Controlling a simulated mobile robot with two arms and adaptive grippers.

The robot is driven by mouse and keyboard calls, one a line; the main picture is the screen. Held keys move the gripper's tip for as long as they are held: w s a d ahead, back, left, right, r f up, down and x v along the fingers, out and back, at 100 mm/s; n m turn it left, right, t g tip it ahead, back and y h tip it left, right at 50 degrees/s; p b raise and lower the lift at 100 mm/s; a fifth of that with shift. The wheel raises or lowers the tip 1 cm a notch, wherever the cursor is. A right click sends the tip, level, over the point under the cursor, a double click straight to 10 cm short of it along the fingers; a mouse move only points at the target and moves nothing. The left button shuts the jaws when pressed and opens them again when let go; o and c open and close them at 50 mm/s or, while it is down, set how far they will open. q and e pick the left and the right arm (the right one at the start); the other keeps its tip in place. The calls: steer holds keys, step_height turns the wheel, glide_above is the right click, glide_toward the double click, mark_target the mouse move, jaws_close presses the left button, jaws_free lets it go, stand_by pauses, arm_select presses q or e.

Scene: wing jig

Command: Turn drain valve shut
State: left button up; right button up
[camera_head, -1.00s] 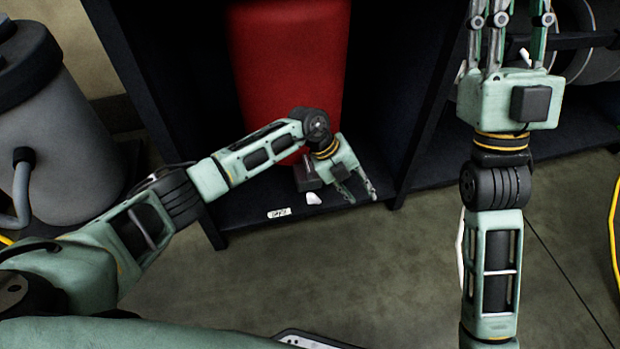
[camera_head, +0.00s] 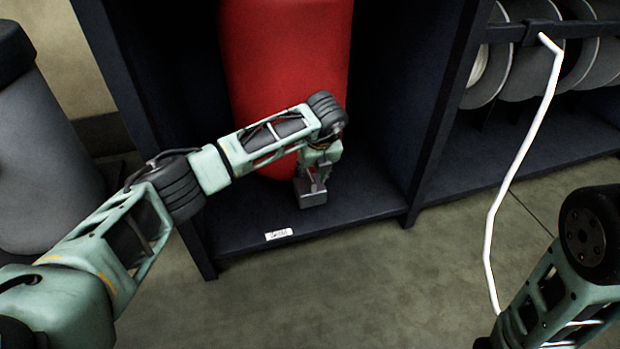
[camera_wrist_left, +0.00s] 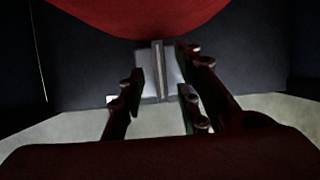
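The red tank (camera_head: 286,80) stands in a dark shelf bay. In the left wrist view, a pale grey block with an upright bar (camera_wrist_left: 158,70), which looks like the drain valve, shows just below the tank's red underside (camera_wrist_left: 150,15). My left gripper (camera_wrist_left: 161,84) is open, its fingers on either side of the bar in that picture; I cannot tell whether they touch it. My right gripper is out of view.
The shelf's bottom board carries a small white label (camera_head: 279,234). An upright divider (camera_head: 437,120) stands right of the tank. Reels (camera_head: 540,60) and a hanging white cable (camera_head: 515,160) are further right. A grey drum (camera_head: 45,160) stands left. The floor in front is clear.

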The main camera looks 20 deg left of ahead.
arm_select(q)
steer(key=shift+b+x, duration=0.5)
steer(key=shift+x, duration=0.75)
steer(key=shift+c, duration=0.5)
jaws_close()
